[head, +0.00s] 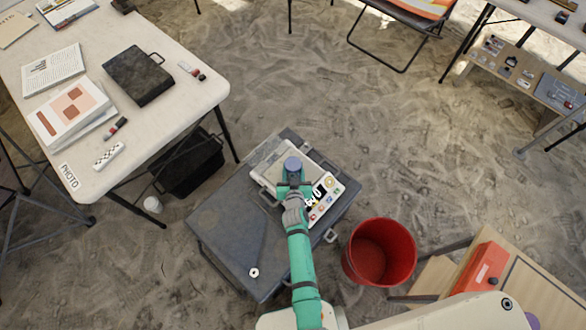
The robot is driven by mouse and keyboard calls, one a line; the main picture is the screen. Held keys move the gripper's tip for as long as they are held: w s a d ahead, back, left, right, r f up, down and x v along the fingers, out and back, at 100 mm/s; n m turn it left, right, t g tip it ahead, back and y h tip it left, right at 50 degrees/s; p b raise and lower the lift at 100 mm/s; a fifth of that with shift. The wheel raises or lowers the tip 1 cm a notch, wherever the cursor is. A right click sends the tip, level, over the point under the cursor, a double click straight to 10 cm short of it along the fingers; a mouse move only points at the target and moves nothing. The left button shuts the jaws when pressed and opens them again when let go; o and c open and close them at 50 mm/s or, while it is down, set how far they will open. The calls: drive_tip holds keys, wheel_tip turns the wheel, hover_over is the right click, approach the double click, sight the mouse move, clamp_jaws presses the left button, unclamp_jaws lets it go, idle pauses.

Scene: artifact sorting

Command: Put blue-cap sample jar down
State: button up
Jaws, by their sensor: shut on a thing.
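The blue-cap sample jar (292,165) shows its round blue cap at the end of my arm, near the middle of the head view. My gripper (293,180) is shut on the jar; the jar's body is mostly hidden beneath the cap and the gripper. The jar is over a pale device or case (265,168) with a panel of coloured buttons, which sits on a dark grey case (225,235) on the sandy ground. I cannot tell whether the jar touches the pale surface or is held above it.
A red bucket (379,251) stands right of the grey case. A white table marked PHOTO (150,120) at left bears papers, a black case (139,75) and markers. A small ring (254,272) lies on the grey case. A wooden piece with a red box (482,266) is lower right.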

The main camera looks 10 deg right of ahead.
drive_tip(key=shift+f, duration=0.1)
drive_tip(key=o, duration=1.1)
drive_tip(key=shift+c, duration=0.2)
drive_tip(key=shift+s+d, duration=0.1)
drive_tip(key=shift+s, duration=0.15)
drive_tip(key=v, duration=1.1)
drive_tip(key=shift+s+r, duration=0.25)
drive_tip(key=shift+r, duration=0.1)
drive_tip(key=s+a+r+y, duration=0.1)
drive_tip(key=s+a+r, duration=0.2)
drive_tip(key=s+r, duration=0.5)
drive_tip(key=s+a+r+n+t, duration=0.1)
drive_tip(key=s+a+r, duration=0.3)
drive_tip(key=s+r, duration=0.4)
drive_tip(key=s+a+r+n+t+y, duration=0.1)
drive_tip(key=s+a+r, duration=0.2)
drive_tip(key=s+r, duration=0.6)
drive_tip(key=s, duration=0.2)
drive_tip(key=shift+s+a+y, duration=0.3)
drive_tip(key=shift+s+a, duration=0.1)
